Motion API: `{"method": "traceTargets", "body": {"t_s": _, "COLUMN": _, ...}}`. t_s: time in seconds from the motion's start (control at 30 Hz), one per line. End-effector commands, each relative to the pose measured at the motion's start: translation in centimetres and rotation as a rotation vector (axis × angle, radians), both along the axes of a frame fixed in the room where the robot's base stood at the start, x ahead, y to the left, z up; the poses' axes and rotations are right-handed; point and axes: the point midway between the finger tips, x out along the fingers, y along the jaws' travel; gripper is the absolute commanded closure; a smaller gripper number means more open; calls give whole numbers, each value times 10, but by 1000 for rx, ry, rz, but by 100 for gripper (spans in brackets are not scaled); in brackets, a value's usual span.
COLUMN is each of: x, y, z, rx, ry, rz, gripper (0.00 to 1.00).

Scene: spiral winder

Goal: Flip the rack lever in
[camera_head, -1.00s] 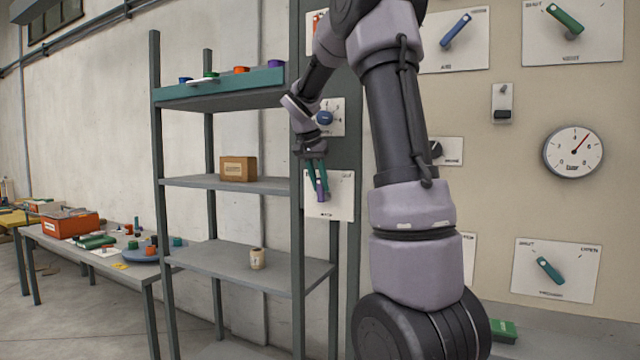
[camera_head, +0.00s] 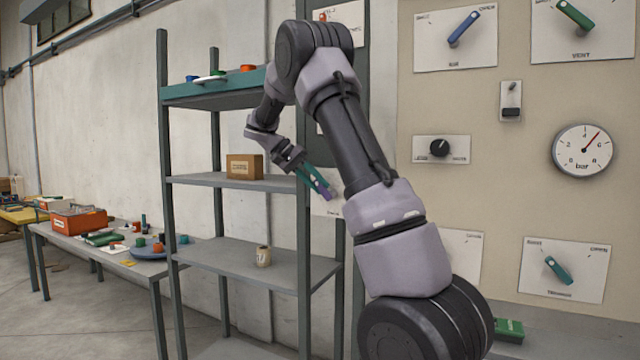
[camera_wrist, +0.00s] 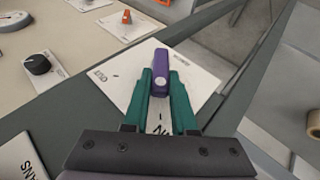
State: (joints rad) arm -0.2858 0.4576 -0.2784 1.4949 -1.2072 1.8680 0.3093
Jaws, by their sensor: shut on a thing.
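The rack lever (camera_wrist: 160,68) is purple with a pale round spot. It stands over a white plate (camera_wrist: 116,88) mounted on a grey-green upright. "OUT" is printed at the plate's left, and part of another word ending in N shows between the fingers. My gripper (camera_wrist: 162,88) has two teal fingers, shut on the lever from both sides. In the head view my gripper (camera_head: 318,182) points down and right at the lever (camera_head: 325,194), beside the shelf rack. My arm hides much of the plate there.
A black knob (camera_wrist: 38,64) and an orange switch (camera_wrist: 127,16) are near in the wrist view. A wall panel with levers and a gauge (camera_head: 583,150) is at right.

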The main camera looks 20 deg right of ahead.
Motion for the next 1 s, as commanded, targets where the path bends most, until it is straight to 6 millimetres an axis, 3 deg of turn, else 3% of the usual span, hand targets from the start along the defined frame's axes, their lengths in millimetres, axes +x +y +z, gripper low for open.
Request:
{"method": "traceTargets", "body": {"t_s": 0.7, "x": 3, "y": 2, "z": -3, "rx": -54, "ry": 71, "rz": 4, "gripper": 100}}
{"method": "traceTargets", "body": {"t_s": 0.73, "x": 3, "y": 2, "z": -3, "rx": -54, "ry": 71, "rz": 3, "gripper": 71}}
{"method": "traceTargets", "body": {"t_s": 0.8, "x": 3, "y": 2, "z": -3, "rx": -54, "ry": 70, "rz": 2, "gripper": 45}}
{"method": "traceTargets", "body": {"t_s": 1.0, "x": 3, "y": 2, "z": -3, "rx": -54, "ry": 70, "rz": 2, "gripper": 45}}
